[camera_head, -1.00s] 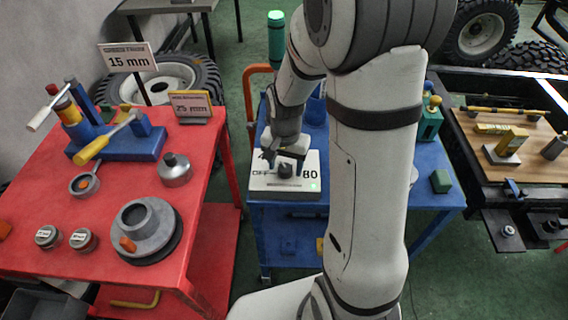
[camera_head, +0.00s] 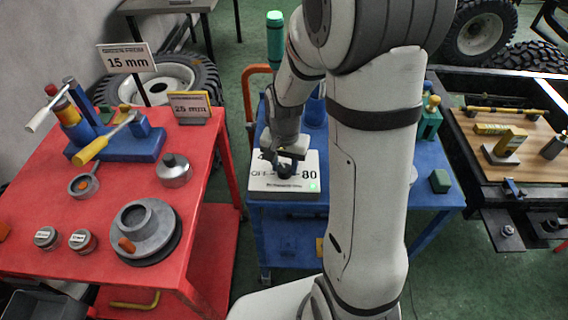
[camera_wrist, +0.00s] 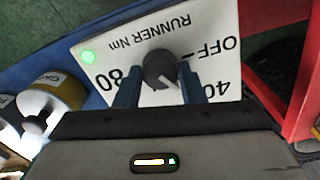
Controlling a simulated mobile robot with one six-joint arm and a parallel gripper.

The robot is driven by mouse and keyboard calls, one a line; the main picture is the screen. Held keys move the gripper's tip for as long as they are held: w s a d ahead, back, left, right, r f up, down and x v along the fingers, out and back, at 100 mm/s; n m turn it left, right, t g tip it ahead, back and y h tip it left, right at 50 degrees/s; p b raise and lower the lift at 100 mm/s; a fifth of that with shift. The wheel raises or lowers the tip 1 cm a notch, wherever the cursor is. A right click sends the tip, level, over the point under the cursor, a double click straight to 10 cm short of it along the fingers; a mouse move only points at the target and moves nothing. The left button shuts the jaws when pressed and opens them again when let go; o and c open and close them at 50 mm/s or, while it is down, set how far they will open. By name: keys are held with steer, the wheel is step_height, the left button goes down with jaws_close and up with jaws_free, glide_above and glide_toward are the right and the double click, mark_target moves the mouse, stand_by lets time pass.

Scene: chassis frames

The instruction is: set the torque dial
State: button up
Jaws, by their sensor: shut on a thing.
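The torque dial is a dark round knob (camera_wrist: 160,68) on a white panel labelled "RUNNER Nm" (camera_wrist: 120,42). In the wrist view, OFF is at right, 40 at lower right and 80 at left. The knob's pale pointer mark slants down and right, left of the 40. A green light glows at the panel's corner. My gripper (camera_wrist: 160,86) is shut on the knob, with one blue finger on each side. In the head view, my gripper (camera_head: 286,166) partly hides the dial and the 40 on the panel (camera_head: 258,188).
The panel sits on a blue cart (camera_head: 262,225). A red table (camera_head: 130,185) with several metal parts and a blue fixture stands at left. A wood-topped bench (camera_head: 500,150) is at right.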

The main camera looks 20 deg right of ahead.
mark_target(284, 167)
steer(key=n, duration=0.5)
steer(key=shift+n+b, duration=0.3)
steer(key=shift+b, duration=0.1)
steer(key=n, duration=0.6)
steer(key=shift+b, duration=0.3)
steer(key=o, duration=1)
step_height(284, 167, up, 8)
steer(key=shift+f, duration=0.1)
steer(key=shift+p, duration=0.3)
